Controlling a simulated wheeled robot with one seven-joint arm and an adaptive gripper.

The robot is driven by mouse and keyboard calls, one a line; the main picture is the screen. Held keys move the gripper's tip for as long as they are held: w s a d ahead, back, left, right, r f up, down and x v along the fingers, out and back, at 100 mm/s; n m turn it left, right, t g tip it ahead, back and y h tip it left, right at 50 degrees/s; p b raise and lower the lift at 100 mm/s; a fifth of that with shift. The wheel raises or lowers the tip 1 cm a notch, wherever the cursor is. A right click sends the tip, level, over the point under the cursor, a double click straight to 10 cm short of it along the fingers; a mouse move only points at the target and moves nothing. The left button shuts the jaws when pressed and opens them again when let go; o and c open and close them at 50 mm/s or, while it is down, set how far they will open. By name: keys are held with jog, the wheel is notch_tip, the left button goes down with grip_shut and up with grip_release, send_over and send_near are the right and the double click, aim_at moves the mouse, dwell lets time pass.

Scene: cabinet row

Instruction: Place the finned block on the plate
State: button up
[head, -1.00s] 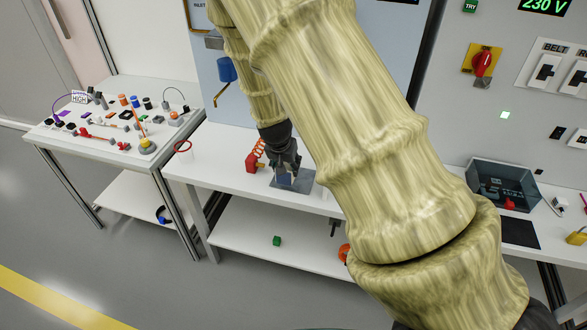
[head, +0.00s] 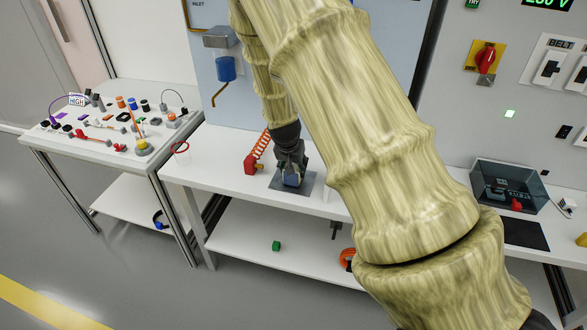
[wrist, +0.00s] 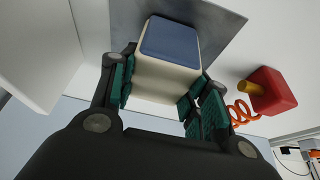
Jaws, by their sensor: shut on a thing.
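My gripper (head: 290,172) is shut on a cream block with a blue face (wrist: 168,42). The green finger pads sit on two opposite sides of the block. No fins can be made out on it. In the head view only a bluish part of the block (head: 292,181) shows below the fingers. The thin grey plate (head: 308,181) lies flat on the white bench, and the block is over or on it. The plate also shows behind the block in the wrist view (wrist: 222,30). I cannot tell whether block and plate touch.
A red block with an orange coil (head: 250,165) stands just left of the plate; it also shows in the wrist view (wrist: 272,90). A dark open bin (head: 535,190) is at the right. A cluttered table (head: 110,125) is at the left. A green cube (head: 276,246) lies on the lower shelf.

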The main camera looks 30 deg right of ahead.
jog(key=shift+f, duration=0.1)
jog(key=o, duration=1.2)
jog(key=shift+c, duration=0.2)
jog(key=b+v, duration=0.1)
jog(key=v, duration=1.1)
